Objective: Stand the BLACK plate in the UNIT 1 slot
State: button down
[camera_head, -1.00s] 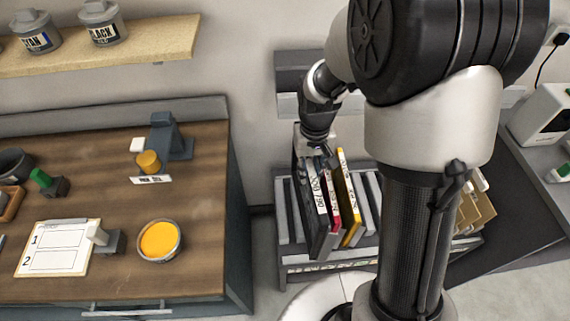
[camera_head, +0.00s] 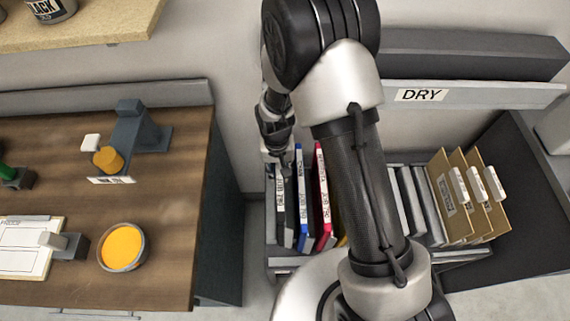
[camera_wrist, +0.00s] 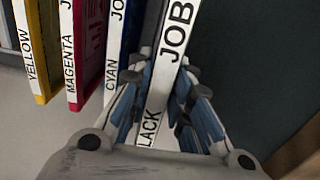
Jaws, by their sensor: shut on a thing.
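The black plate (camera_head: 283,212) stands upright at the left end of the plate rack (camera_head: 290,262), with a white label strip along its edge. In the wrist view the black plate (camera_wrist: 172,70) shows "LACK" and "JOB" on that strip. My gripper (camera_head: 281,158) is at its top end. In the wrist view my gripper (camera_wrist: 160,100) has its fingers on both sides of the labelled edge, shut on it. I cannot tell whether the plate's base is clear of the rack. The UNIT 1 slot is not in view.
Right of the black plate stand the cyan plate (camera_head: 303,205) and magenta plate (camera_head: 324,205); the yellow plate (camera_wrist: 35,50) is mostly behind my arm in the head view. Brown folders (camera_head: 447,205) are farther right, below a DRY sign (camera_head: 422,95). A wooden bench (camera_head: 170,215) is left.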

jog(key=shift+s+a+f+b, duration=0.1)
jog(key=shift+f+b, duration=0.3)
jog(key=shift+f, duration=0.15)
notch_tip(320, 180, down, 9)
jog(key=b, duration=0.6)
jog(key=shift+b, duration=0.35)
jog(key=shift+f, duration=0.35)
jog(key=c, duration=1.4)
grip_release()
jog(key=shift+o, duration=0.2)
notch_tip(320, 180, up, 12)
jog(key=shift+r, duration=0.1)
